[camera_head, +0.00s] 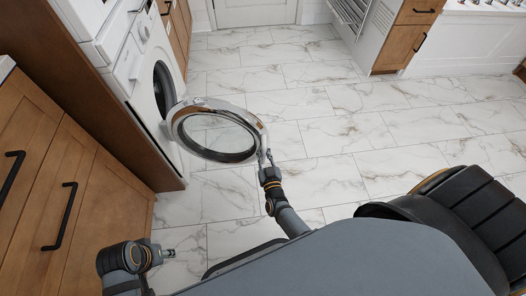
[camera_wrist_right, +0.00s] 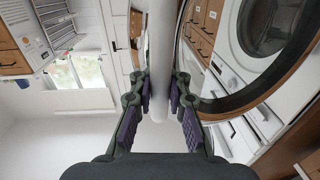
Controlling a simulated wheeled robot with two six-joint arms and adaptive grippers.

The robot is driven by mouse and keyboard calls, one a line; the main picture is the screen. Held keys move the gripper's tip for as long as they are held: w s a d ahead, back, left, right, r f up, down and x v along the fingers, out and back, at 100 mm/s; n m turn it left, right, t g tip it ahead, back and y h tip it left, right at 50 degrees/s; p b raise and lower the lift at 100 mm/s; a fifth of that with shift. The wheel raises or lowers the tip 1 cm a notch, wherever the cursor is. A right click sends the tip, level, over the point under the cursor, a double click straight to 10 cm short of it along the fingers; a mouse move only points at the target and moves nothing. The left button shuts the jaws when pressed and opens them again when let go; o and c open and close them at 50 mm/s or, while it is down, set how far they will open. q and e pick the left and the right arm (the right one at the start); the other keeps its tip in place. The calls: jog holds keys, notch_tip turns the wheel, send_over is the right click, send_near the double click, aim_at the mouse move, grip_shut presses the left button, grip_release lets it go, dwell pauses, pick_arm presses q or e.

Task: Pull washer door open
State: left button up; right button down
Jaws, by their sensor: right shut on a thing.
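The washer (camera_head: 135,72) is a white front-loader at the upper left in the head view, its dark drum opening (camera_head: 163,88) showing. Its round washer door (camera_head: 180,128), a shiny ring around glass, stands swung well out from the front over the floor. My right gripper (camera_head: 267,160) is at the door's outer edge, away from the washer. In the wrist view the right gripper (camera_wrist_right: 160,95) has its fingers on either side of a pale bar at the door's edge, shut on it. My left gripper (camera_head: 168,253) is low at the left, apart from the door; its fingers are too small to read.
Wooden cabinets (camera_head: 60,190) with black handles stand at the left beside the washer. The marble-tiled floor (camera_head: 330,110) is clear to the right of the door. A cabinet with drawers (camera_head: 405,40) and a white tub panel (camera_head: 470,45) stand at the back right.

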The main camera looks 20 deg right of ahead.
jog(key=c, duration=1.8)
grip_release()
jog(key=shift+s+d+f, duration=0.2)
jog(key=shift+s+d, duration=0.05)
jog(key=shift+c, duration=0.2)
jog(key=shift+o, duration=1.4)
jog(key=shift+s+d+r, duration=0.1)
jog(key=shift+d, duration=0.05)
pick_arm(q)
jog(key=shift+s+d, duration=0.15)
jog(key=shift+s, duration=0.1)
jog(key=shift+s+f, duration=0.1)
jog(key=shift+s, duration=0.05)
pick_arm(e)
jog(key=shift+a, duration=0.2)
jog(key=s+a, duration=0.1)
jog(key=s, duration=0.6)
jog(key=shift+a, duration=0.2)
